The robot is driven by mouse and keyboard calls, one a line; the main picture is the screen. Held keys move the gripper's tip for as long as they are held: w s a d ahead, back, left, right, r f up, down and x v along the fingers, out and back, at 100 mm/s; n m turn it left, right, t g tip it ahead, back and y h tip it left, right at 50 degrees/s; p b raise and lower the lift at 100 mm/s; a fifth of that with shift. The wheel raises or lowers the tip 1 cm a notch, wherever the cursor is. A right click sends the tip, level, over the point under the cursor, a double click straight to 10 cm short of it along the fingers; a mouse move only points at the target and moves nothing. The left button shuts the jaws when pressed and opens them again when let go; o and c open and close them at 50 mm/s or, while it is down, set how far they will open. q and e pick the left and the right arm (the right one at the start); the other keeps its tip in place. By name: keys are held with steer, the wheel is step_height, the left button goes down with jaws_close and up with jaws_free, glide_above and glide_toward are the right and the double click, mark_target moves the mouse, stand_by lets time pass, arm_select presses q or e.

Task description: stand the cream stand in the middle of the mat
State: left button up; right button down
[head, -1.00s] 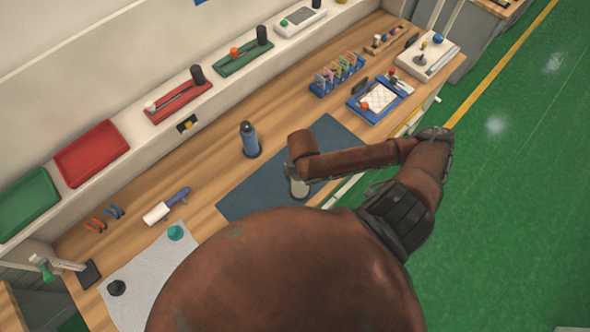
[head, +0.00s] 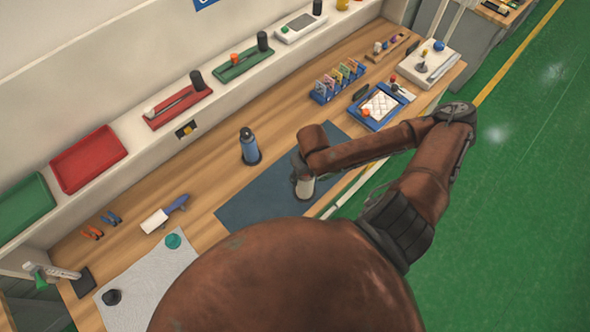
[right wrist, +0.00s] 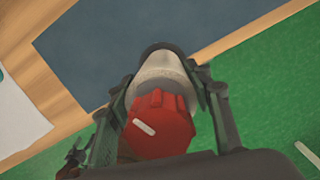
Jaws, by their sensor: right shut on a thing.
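The cream stand (head: 304,187) is a pale upright cylinder, mostly hidden by my arm in the head view. In the right wrist view the cream stand (right wrist: 160,72) shows a red ridged knob (right wrist: 160,125) with a white mark, and a dark far end. My right gripper (head: 303,172) is shut on it, with a finger on each side. The dark blue mat (head: 250,200) lies on the bench, also seen in the right wrist view (right wrist: 90,45). The stand appears over the mat's front part; I cannot tell whether it touches. My left gripper is not in view.
A blue bottle (head: 249,147) stands just behind the mat. A white-and-blue roller-like tool (head: 163,214) and a pale cloth (head: 145,275) lie to the left. A blue tray (head: 381,106) lies to the right. The mat's left part is clear.

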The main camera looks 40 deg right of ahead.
steer(key=w+b, duration=0.1)
steer(key=w+f+b, duration=0.1)
steer(key=b, duration=0.1)
steer(key=w+d+b, duration=0.1)
steer(key=shift+w+d+f, duration=0.1)
steer(key=shift+f, duration=0.3)
steer(key=w+d+f+p, duration=0.1)
steer(key=w+d+f, duration=0.1)
steer(key=w+f, duration=0.4)
steer(key=shift+w+d+f+p, duration=0.3)
steer(key=shift+w+d+f, duration=0.1)
steer(key=shift+f, duration=1.35)
steer(key=shift+a, duration=0.1)
steer(key=c, duration=1)
jaws_free()
steer(key=shift+s+f, duration=0.1)
